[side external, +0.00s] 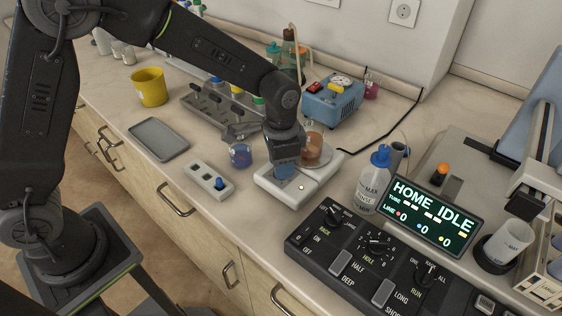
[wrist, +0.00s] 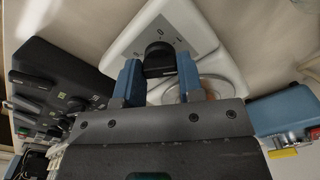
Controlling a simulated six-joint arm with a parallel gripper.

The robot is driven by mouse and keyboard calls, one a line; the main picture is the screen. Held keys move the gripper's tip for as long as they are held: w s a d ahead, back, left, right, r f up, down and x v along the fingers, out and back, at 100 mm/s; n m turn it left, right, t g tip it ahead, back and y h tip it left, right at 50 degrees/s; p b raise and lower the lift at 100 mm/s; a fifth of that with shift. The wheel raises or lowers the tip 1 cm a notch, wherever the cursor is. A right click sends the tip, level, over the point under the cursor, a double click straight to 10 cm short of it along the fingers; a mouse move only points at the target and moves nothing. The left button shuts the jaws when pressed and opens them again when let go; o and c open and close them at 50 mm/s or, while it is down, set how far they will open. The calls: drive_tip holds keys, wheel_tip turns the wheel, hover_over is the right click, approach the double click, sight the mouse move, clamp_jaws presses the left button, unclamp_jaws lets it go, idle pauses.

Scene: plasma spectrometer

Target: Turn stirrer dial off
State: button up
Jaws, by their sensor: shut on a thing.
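The stirrer (side external: 325,176) is a white unit on the bench with a round plate at its back. It also shows in the wrist view (wrist: 205,30). Its black dial (wrist: 158,57) is on the front panel, between my gripper's blue fingers. My gripper (side external: 286,172) points down over the front of the stirrer and hides the dial in the side view. In the wrist view my gripper (wrist: 158,72) is shut on the dial, one finger on each side. Panel marks by the dial are too small to read surely. A small light glows on the stirrer's front.
A beaker of brown liquid (side external: 313,150) stands on the stirrer's plate, close behind my gripper. A dark control panel (side external: 375,255) and a blue-capped bottle (side external: 375,180) are to the right.

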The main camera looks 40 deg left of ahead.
drive_tip(key=n, duration=0.4)
drive_tip(key=shift+r+n, duration=0.1)
drive_tip(key=shift+n, duration=0.2)
drive_tip(key=n, duration=0.3)
drive_tip(key=shift+n, duration=0.4)
drive_tip(key=n, duration=0.3)
drive_tip(key=shift+n, duration=2.1)
drive_tip(key=o, duration=0.7)
drive_tip(key=shift+c, duration=0.2)
wheel_tip(320, 180, up, 14)
